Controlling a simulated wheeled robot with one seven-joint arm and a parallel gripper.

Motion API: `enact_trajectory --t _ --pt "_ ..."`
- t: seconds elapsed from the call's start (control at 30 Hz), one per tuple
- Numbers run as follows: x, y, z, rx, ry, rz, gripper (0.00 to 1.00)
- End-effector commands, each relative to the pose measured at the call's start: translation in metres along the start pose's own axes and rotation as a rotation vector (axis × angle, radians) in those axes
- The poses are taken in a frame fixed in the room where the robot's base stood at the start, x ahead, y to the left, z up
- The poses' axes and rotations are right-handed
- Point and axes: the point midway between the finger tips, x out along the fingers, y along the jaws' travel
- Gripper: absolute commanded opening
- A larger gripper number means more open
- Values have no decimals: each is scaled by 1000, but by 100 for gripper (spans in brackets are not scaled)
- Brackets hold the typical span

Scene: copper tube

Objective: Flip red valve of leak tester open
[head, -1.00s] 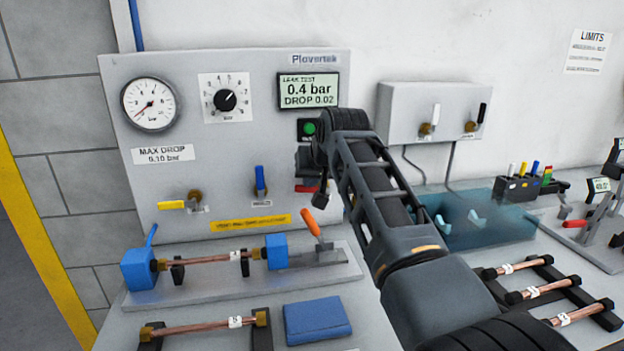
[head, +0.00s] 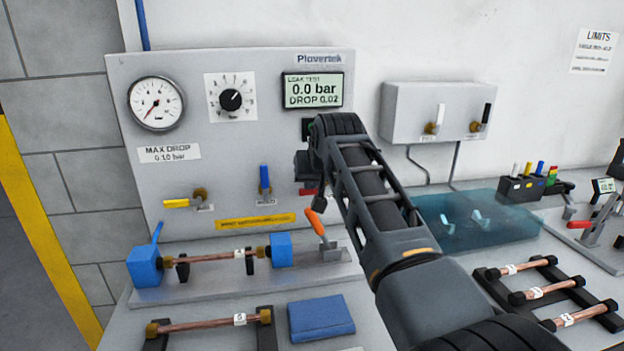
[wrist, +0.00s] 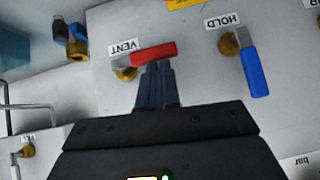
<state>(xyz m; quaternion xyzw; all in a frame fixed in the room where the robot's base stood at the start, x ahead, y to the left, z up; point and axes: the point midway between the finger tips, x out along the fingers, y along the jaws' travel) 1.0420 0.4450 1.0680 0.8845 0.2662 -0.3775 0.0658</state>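The red valve (wrist: 152,54) on the leak tester panel is the one labelled VENT in the wrist view. Its red lever lies sideways, across the direction of the blue HOLD lever. A bit of red also shows beside my arm in the head view (head: 307,191). My gripper (wrist: 157,68) has its fingers together with its tips right at the lever's lower edge. Nothing is seen between the fingers. I cannot tell whether they touch the lever. In the head view my arm hides part of the valve. The leak tester screen (head: 312,91) reads 0.0 bar, drop 0.02.
The blue HOLD valve (wrist: 254,68) is beside the red one. A yellow-handled valve (head: 177,203) is farther left on the panel. Below, a copper tube (head: 215,257) sits in a blue clamp fixture with an orange-handled lever (head: 316,222). A blue block (head: 320,319) lies in front.

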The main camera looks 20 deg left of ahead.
Motion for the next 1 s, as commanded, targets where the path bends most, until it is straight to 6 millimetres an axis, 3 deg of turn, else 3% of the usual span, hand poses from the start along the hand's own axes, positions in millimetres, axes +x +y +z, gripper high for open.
enact_trajectory --t 0.17,0.4,0.47,1.0 --pt "-6 -1 -4 0 -5 -1 0" --pt "-35 3 -33 3 1 2 0" --pt "-36 4 -26 2 1 2 0" --pt "-117 -1 -27 2 3 2 0"
